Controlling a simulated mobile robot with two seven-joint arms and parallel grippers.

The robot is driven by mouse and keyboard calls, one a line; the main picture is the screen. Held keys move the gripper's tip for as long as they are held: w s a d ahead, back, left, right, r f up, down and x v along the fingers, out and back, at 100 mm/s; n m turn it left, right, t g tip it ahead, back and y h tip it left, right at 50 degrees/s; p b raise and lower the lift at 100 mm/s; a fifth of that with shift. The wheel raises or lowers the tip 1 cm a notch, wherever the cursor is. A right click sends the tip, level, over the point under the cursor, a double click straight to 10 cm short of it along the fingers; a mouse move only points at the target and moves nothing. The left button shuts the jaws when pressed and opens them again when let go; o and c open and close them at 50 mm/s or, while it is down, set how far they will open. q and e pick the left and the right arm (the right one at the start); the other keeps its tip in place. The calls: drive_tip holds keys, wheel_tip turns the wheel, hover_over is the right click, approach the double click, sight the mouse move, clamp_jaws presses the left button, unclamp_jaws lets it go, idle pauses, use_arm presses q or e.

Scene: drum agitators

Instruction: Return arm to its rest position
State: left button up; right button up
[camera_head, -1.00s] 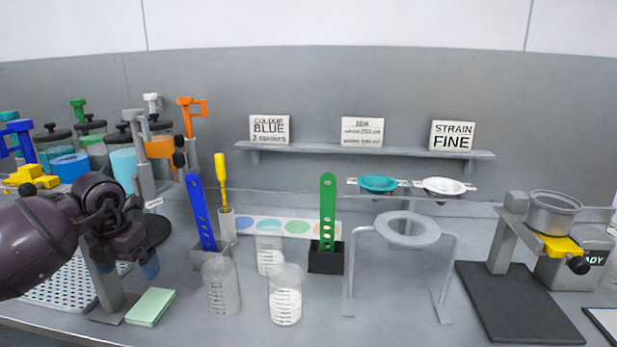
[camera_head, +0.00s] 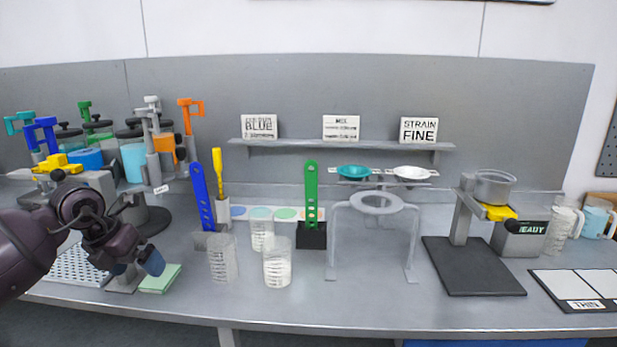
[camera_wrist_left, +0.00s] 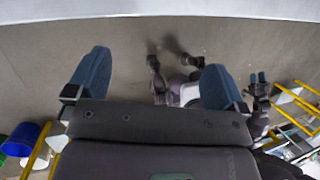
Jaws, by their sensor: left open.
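My left gripper (camera_head: 138,266) hangs at the front left of the bench in the head view, beside the green pad (camera_head: 160,279). Its two blue fingers are apart with nothing between them.
Two beakers, one clear (camera_head: 223,258) and one filled white (camera_head: 277,264), stand right of the left gripper. A perforated tray (camera_head: 78,266) and drum agitators (camera_head: 133,160) are on the left. A ring stand (camera_head: 375,203) and strainer stand (camera_head: 472,265) are farther right.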

use_arm(q)
drive_tip(key=d+r+n+t+h, duration=0.1)
drive_tip(key=d+r+t+h, duration=0.1)
drive_tip(key=d+r+h, duration=0.35)
drive_tip(key=d+r+t+h, duration=0.25)
drive_tip(key=d+h, duration=0.35)
drive_tip(key=d, duration=0.3)
drive_tip(key=s+a+f+n+t+y, duration=0.2)
drive_tip(key=f+n+t+y, duration=0.15)
drive_tip(key=f+n, duration=0.45)
drive_tip(key=s+a+f+n+t+y, duration=0.35)
drive_tip(key=f+n, duration=0.25)
drive_tip(key=n, duration=0.5)
drive_tip(key=s+a+f+n+t+y, duration=0.1)
drive_tip(key=a+f+n+t+y, duration=0.1)
drive_tip(key=f+n+y, duration=0.5)
drive_tip(key=s+f+n+g, duration=0.3)
drive_tip(key=s+f+n, duration=0.2)
drive_tip(key=s+f, duration=0.4)
drive_tip(key=s+f+n+g, duration=0.3)
drive_tip(key=s+f+n, duration=0.2)
drive_tip(key=s+f, duration=0.5)
drive_tip(key=s+y, duration=0.1)
drive_tip(key=s, duration=0.5)
drive_tip(key=shift+a, duration=0.3)
drive_tip(key=shift+w, duration=0.1)
